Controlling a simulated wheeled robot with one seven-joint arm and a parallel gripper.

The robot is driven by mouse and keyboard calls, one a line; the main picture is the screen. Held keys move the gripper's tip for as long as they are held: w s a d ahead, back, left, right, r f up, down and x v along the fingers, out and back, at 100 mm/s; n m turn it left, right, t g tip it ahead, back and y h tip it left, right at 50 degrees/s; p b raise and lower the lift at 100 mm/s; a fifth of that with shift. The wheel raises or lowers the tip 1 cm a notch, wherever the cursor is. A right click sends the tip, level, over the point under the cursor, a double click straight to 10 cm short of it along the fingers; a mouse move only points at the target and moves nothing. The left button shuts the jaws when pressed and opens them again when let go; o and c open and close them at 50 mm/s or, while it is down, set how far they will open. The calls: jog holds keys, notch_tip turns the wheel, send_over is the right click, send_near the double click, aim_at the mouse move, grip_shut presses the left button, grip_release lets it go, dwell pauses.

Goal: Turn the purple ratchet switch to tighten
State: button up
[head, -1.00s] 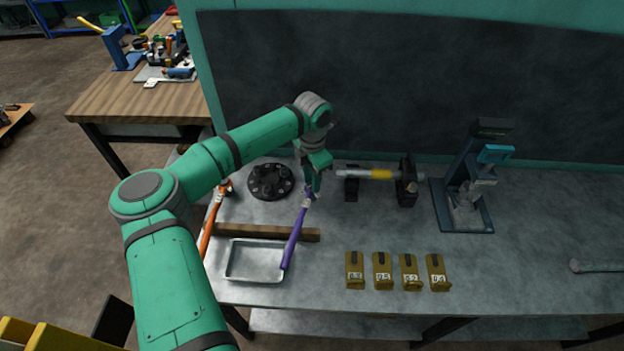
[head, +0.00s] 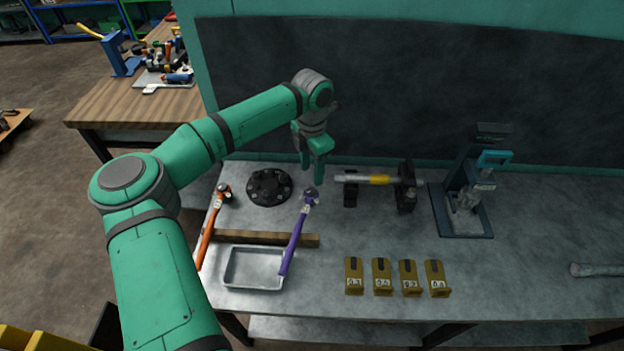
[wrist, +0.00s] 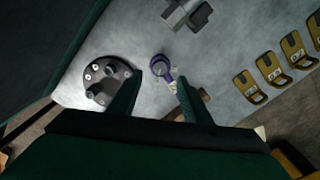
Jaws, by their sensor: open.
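The purple ratchet (head: 296,236) lies across a wooden strip on the bench, its round head at the back and its handle running toward the metal tray. In the wrist view the ratchet's head (wrist: 161,67) shows as a purple ring with a grey middle, between and beyond the fingertips. The switch on the head is too small to make out. My gripper (head: 314,177) points down above and just behind the ratchet's head, apart from it. In the wrist view my gripper (wrist: 158,82) has its two green fingers spread with nothing between them.
An orange ratchet (head: 210,232) lies to the left, near a black bolted hub (head: 269,187). The wooden strip (head: 262,238) and metal tray (head: 254,268) are in front. A shaft on stands (head: 378,180), several yellow numbered blocks (head: 381,277) and a blue press (head: 466,200) stand to the right.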

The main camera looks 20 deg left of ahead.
notch_tip(320, 180, up, 4)
jog(key=shift+a+f, duration=0.1)
jog(key=shift+f, duration=0.05)
jog(key=shift+s, duration=0.1)
dwell(0.4)
